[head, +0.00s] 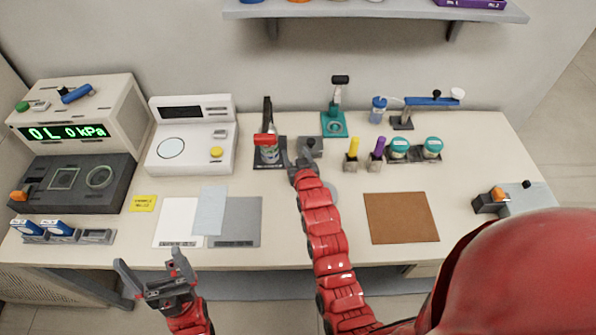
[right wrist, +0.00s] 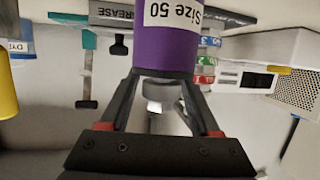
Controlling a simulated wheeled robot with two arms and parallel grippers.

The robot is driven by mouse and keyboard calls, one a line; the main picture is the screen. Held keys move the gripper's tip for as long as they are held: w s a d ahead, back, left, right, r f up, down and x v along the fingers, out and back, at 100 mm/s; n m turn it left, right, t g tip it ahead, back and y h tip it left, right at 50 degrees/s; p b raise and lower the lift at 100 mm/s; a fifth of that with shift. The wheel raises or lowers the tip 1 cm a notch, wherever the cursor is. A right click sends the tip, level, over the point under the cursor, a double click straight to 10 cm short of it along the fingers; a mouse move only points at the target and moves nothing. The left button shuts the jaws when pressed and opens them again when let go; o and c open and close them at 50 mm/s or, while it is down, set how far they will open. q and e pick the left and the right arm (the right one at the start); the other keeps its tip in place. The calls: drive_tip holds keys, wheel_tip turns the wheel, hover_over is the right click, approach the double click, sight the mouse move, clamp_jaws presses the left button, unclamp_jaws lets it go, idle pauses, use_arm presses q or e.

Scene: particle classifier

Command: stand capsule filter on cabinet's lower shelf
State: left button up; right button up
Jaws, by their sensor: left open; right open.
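I cannot tell for certain which object is the capsule filter. A small clear vessel with a blue top (head: 378,108) stands at the back of the bench, right of the teal stand. My left gripper (head: 152,283) is open and empty, in front of the bench's front edge. No cabinet is identifiable.
Purple (head: 377,147) and yellow (head: 353,148) holders and teal-capped jars (head: 398,147) stand right of my right gripper. The teal stand (head: 335,122) is behind it. A wall shelf (head: 370,9) overhangs the back. The brown mat (head: 400,218) is clear.

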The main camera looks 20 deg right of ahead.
clamp_jaws()
idle(1.4)
